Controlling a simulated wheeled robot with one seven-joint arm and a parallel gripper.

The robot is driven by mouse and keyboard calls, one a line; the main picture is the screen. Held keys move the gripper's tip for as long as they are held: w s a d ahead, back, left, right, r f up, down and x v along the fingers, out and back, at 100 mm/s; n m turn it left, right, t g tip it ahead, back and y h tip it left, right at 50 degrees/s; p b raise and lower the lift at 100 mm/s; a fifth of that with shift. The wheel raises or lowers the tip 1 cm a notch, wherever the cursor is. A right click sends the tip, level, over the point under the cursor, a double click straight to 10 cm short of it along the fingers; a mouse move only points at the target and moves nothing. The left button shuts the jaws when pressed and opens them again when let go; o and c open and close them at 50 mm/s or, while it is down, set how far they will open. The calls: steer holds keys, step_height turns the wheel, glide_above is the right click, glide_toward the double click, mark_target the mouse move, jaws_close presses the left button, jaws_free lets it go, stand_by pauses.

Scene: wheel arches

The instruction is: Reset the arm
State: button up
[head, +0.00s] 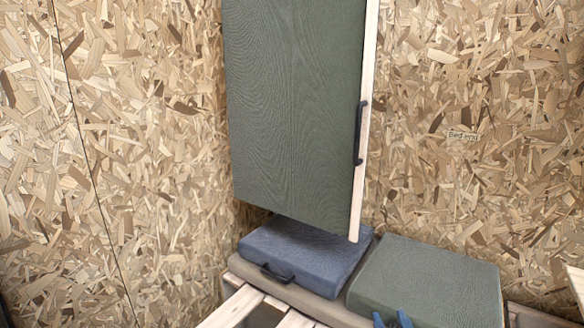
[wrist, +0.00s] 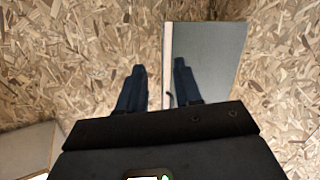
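My gripper (head: 390,317) shows only as two blue fingertips at the bottom edge of the head view, in front of the green cushion. In the wrist view my gripper (wrist: 159,67) has its two dark blue fingers apart, with nothing between them but the chipboard wall and the panel's pale edge behind. The rest of my arm is out of the head view.
A tall green panel (head: 290,100) with a pale wooden edge and black handle (head: 360,132) stands upright above a blue cushion (head: 300,252). A green cushion (head: 430,282) lies to its right. Wooden slats (head: 235,308) lie in front. Chipboard walls enclose the corner.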

steer(key=s+d+f+g+y+p, duration=0.1)
steer(key=s, duration=1)
steer(key=s+d+f+y+p, duration=0.1)
steer(key=s+d+p, duration=0.1)
steer(key=s, duration=0.8)
steer(key=s+r+p, duration=0.1)
steer(key=s+r, duration=0.4)
steer(key=s, duration=0.5)
steer(key=s+d+r+m+p, duration=0.1)
steer(key=s+r+p, duration=0.1)
steer(key=s+r, duration=0.4)
steer(key=s, duration=0.3)
steer(key=shift+s+d+r+h, duration=0.15)
steer(key=shift+s+h, duration=0.2)
steer(key=shift+h, duration=0.05)
